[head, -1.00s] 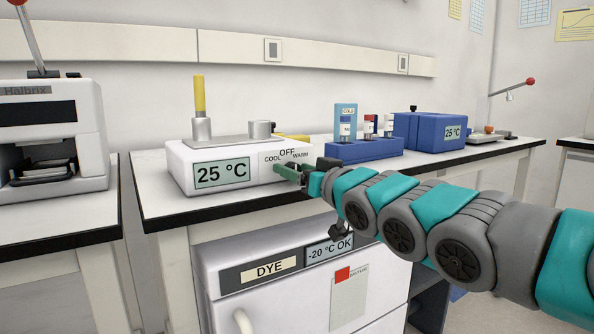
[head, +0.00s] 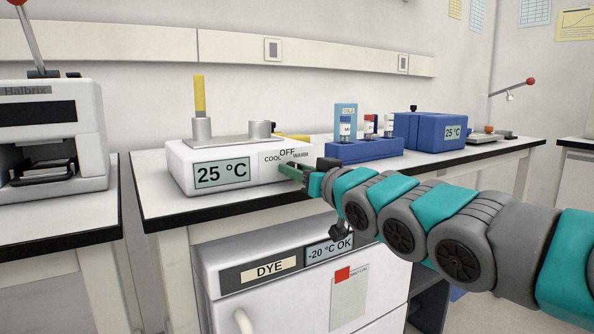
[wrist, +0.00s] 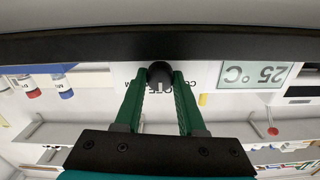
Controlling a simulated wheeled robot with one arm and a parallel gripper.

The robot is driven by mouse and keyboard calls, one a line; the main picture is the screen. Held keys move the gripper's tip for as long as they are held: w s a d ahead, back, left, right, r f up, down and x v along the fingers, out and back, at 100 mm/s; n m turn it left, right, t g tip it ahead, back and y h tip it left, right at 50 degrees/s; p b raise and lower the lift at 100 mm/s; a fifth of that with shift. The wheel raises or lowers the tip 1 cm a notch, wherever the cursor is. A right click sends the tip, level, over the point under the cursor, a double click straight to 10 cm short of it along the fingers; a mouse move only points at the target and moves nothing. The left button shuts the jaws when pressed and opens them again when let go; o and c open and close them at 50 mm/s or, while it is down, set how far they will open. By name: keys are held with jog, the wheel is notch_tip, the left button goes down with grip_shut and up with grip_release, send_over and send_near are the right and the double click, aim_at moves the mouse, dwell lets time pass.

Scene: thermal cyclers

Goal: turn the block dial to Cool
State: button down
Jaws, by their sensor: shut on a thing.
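The white block unit (head: 182,169) stands on the bench with a display (head: 222,173) reading 25 °C. Its front carries the labels COOL, OFF and WARM around the dial. My gripper (head: 287,170) is at the front of the unit, its green fingers covering the dial in the head view. In the upside-down wrist view, the dark round dial (wrist: 160,72) sits between the tips of the green fingers, and my gripper (wrist: 160,84) is shut on it. A light mark shows on the dial, but I cannot tell its setting for sure. The display also shows there (wrist: 256,75).
A blue rack (head: 365,150) with capped tubes and a blue box (head: 428,131) stand to the right on the bench. A white Halbrix machine (head: 90,150) is at the left. A DYE cabinet (head: 290,290) is below the bench. A yellow-handled tool (head: 199,95) stands upright in the unit.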

jog(key=shift+r+n, duration=0.1)
jog(key=shift+n, duration=0.2)
jog(key=n+p, duration=0.3)
jog(key=n, duration=0.2)
jog(key=shift+a+n+p, duration=0.1)
jog(key=shift+n+p, duration=0.55)
jog(key=shift+n, duration=0.95)
jog(key=shift+f, duration=0.2)
jog(key=c, duration=0.5)
grip_release()
jog(key=shift+s, duration=0.1)
